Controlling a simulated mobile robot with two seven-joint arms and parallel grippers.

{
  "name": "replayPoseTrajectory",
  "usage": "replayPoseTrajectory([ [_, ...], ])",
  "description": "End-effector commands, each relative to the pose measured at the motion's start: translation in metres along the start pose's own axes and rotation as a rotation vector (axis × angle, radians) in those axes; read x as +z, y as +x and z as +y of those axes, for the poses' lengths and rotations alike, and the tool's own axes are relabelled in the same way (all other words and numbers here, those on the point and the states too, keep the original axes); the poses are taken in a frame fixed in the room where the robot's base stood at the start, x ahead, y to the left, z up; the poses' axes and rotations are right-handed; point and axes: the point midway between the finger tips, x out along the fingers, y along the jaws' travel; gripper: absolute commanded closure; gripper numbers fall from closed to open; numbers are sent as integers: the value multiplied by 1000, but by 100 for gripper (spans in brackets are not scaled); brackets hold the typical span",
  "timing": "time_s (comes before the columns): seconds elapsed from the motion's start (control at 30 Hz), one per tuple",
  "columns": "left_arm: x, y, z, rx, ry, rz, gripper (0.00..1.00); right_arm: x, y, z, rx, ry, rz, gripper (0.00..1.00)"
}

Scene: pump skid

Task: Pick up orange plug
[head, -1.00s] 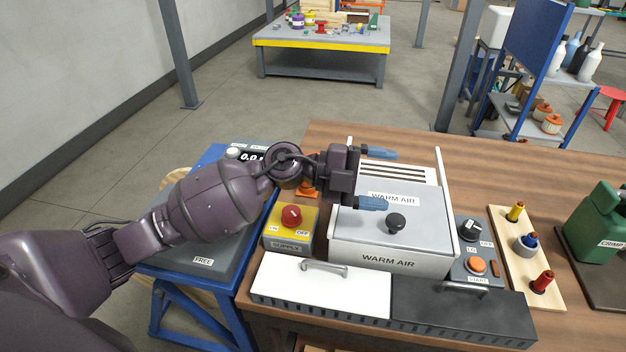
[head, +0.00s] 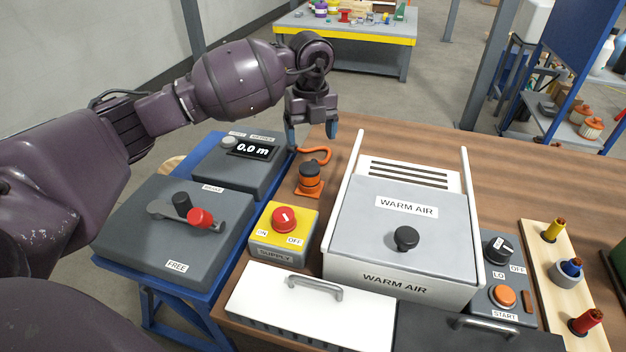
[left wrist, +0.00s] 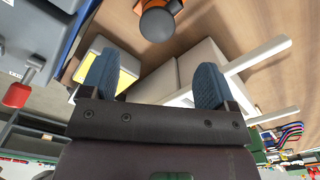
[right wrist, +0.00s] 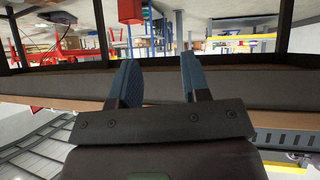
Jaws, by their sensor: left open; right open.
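My right gripper (right wrist: 160,75) is open and empty in the right wrist view and is out of the head view.
The warm air box (head: 395,225) stands right of the plug, with a raised side rail. The yellow supply switch box (head: 263,240) is in front of the plug. A grey metre unit (head: 215,165) on a blue stand is to the left. Bare bench lies behind.

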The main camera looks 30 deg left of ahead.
Motion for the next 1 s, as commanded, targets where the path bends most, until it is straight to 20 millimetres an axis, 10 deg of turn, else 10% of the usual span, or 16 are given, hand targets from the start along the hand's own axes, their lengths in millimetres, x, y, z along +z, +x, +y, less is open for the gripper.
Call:
replayPoseTrajectory([
  [1.0, 3, 102, 2, -4, 4, 4, 19, 28, 9, 0, -3, -7, -49, 57],
])
